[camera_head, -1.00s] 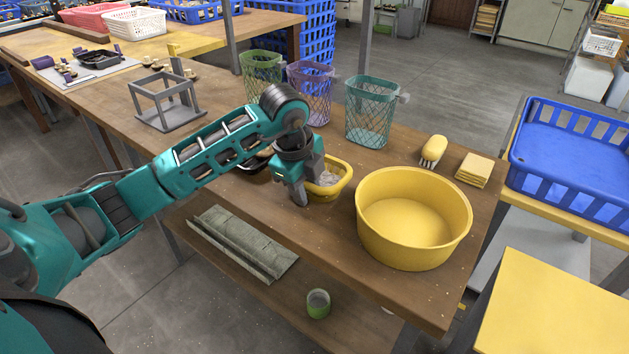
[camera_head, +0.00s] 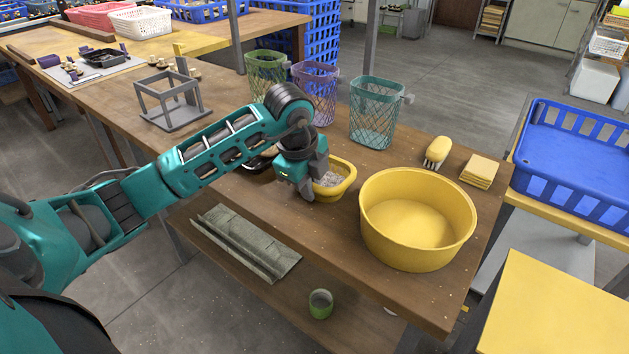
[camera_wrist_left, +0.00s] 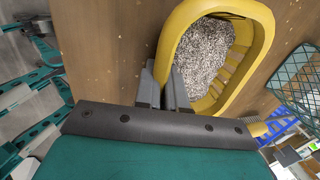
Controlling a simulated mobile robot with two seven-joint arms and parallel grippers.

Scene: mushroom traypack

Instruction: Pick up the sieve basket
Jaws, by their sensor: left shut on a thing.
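The sieve basket is a small yellow oval basket (camera_head: 346,184) with slotted sides, on the wooden table left of the big yellow tub. It holds a grey-white speckled mass. It also shows in the left wrist view (camera_wrist_left: 256,62). My left gripper (camera_head: 308,192) is at the basket's left side. In the left wrist view its two grey fingers (camera_wrist_left: 166,92) are close together on the near wall of the basket, shut on its rim. The gripper hides part of the basket's left end in the head view. My right gripper is not in view.
The large yellow tub (camera_head: 374,235) stands close on the right. Green, purple and teal mesh baskets (camera_head: 372,112) stand behind. A dark dish (camera_head: 258,163) lies left of the gripper. A brush (camera_head: 437,151) and yellow cloths (camera_head: 478,170) lie at the right. A grey frame (camera_head: 170,100) stands further left.

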